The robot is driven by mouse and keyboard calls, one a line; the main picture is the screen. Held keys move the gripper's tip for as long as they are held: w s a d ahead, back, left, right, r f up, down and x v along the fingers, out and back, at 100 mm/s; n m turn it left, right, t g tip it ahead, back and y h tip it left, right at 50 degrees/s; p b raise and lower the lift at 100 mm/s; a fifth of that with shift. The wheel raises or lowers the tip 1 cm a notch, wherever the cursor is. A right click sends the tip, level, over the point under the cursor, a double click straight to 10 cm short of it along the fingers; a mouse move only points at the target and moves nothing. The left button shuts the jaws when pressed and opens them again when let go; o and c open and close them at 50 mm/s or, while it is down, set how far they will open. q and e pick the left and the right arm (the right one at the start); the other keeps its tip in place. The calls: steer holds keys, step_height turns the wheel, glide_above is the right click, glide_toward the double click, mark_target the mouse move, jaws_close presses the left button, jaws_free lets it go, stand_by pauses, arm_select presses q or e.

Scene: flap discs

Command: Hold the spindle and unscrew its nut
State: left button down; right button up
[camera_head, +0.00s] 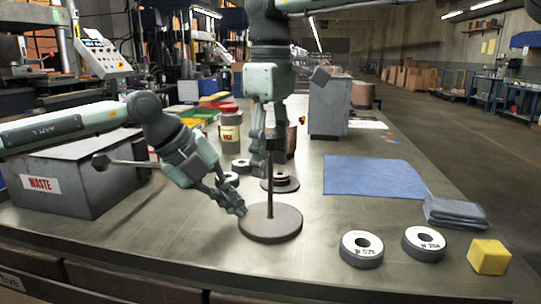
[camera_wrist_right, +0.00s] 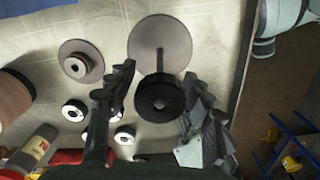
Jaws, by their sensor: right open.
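The spindle is a thin upright rod on a round base plate (camera_head: 270,224), standing on the table near its front. In the right wrist view the base plate (camera_wrist_right: 176,38) is beyond a dark round nut (camera_wrist_right: 160,97) at the rod's top. My right gripper (camera_head: 264,150) points down over the rod from above. Its open fingers (camera_wrist_right: 160,92) stand either side of the nut, with gaps visible. In the head view its fingers largely hide the nut. My left gripper (camera_head: 236,199) is low, left of the rod, apart from it; its fingers look parted.
Two labelled rings (camera_head: 362,249) (camera_head: 424,243) and a yellow block (camera_head: 489,257) lie at front right. A blue mat (camera_head: 374,177) and grey folded cloth (camera_head: 455,213) are behind them. A disc stack (camera_head: 281,185) stands behind the spindle; a WASTE box (camera_head: 75,180) is left.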

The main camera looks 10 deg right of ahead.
steer(key=c, duration=0.9)
steer(key=n, duration=1)
steer(key=shift+n, duration=0.4)
steer(key=n, duration=1.8)
steer(key=shift+c, duration=0.2)
